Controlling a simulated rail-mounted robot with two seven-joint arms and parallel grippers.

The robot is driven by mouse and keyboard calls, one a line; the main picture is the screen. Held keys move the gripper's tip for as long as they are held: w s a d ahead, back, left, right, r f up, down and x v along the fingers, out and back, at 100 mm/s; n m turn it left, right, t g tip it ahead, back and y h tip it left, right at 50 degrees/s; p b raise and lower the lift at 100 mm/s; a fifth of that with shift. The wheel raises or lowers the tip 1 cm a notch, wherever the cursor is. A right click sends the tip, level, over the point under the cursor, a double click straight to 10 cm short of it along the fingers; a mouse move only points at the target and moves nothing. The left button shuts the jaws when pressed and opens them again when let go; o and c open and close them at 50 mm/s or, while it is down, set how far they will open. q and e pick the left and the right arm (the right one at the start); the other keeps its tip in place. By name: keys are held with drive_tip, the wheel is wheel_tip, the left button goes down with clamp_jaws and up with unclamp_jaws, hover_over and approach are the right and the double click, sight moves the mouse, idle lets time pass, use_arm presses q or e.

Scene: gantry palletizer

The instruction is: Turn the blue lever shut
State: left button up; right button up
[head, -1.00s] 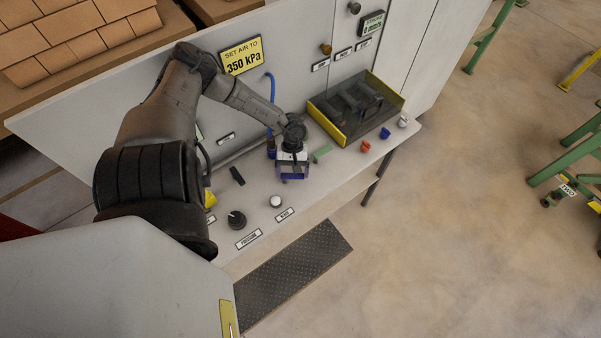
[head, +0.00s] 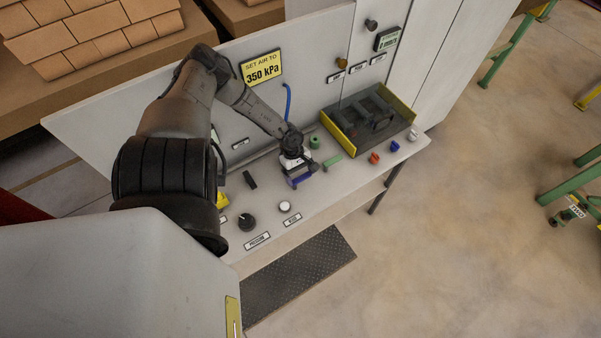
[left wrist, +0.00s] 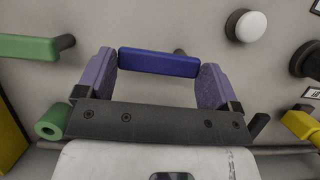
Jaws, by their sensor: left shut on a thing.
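The blue lever (left wrist: 160,63) lies across the space between the two purple fingers of my left gripper (left wrist: 156,82) in the left wrist view. The gripper is shut on it, with one finger at each end of the bar. In the head view my left gripper (head: 299,179) is low over the panel top, turned at an angle, and it largely hides the lever. My right gripper is not in view.
A green lever (head: 332,161) and a green knob (head: 314,142) are close right of the gripper. A white button (head: 285,206) and a black knob (head: 247,221) sit in front. A yellow-sided tray (head: 340,140) stands to the right.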

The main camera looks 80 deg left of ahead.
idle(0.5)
use_arm(q)
drive_tip(key=o, duration=1.1)
drive_tip(key=shift+c, duration=0.2)
drive_tip(key=shift+s+a+r, duration=0.15)
drive_tip(key=shift+a+r, duration=0.1)
drive_tip(key=shift+r, duration=0.2)
drive_tip(key=p+v, duration=0.5)
drive_tip(key=v, duration=0.7)
drive_tip(key=shift+r, duration=0.35)
